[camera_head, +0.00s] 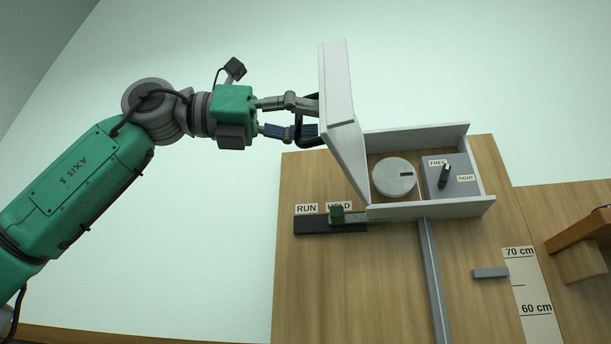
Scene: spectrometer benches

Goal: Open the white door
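The white door (340,110) is swung open to the left of a shallow white box frame (430,210) on a wooden panel. It stands out from the box at a wide angle. My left gripper (312,119) is at the door's outer left side, at the dark handle (309,134). Its fingers reach around the handle, but whether they are closed tightly on it is hard to see. The box interior shows a round silver dial (394,177) and a grey plate with a black knob (444,175) between FREE and TIGHT labels. My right gripper is not in view.
Below the door, a dark slider track (316,224) with a green block (337,213) sits under RUN and HOLD labels. A grey vertical rail (433,280) runs down the wooden panel (340,290). A height scale (529,290) and a wooden bracket (585,240) are at right.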

